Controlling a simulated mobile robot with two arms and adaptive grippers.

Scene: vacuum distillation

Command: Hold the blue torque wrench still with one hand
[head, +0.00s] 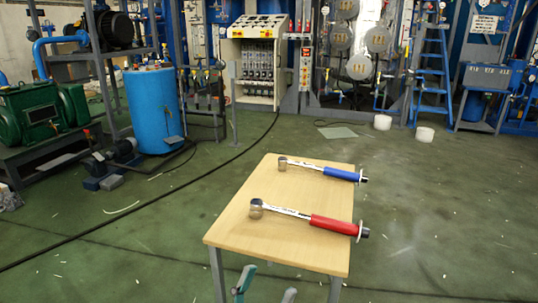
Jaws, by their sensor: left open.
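The blue torque wrench (341,174) lies on the far half of the small wooden table (235,222). Its round metal head points left and its blue handle lies to the right, with the end reaching the table's right edge. My left gripper (266,287) shows only by its two fingertips at the bottom edge of the head view. The fingertips are apart with nothing between them. They are in front of the table's near edge in the picture, well away from the blue wrench. My right gripper is not in view.
A red-handled torque wrench (333,225) lies on the nearer half of the table, between my left gripper and the blue wrench in the picture. The table's left part is bare. A blue tank (153,108) and blue ladder (432,75) stand farther back. Green floor surrounds the table.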

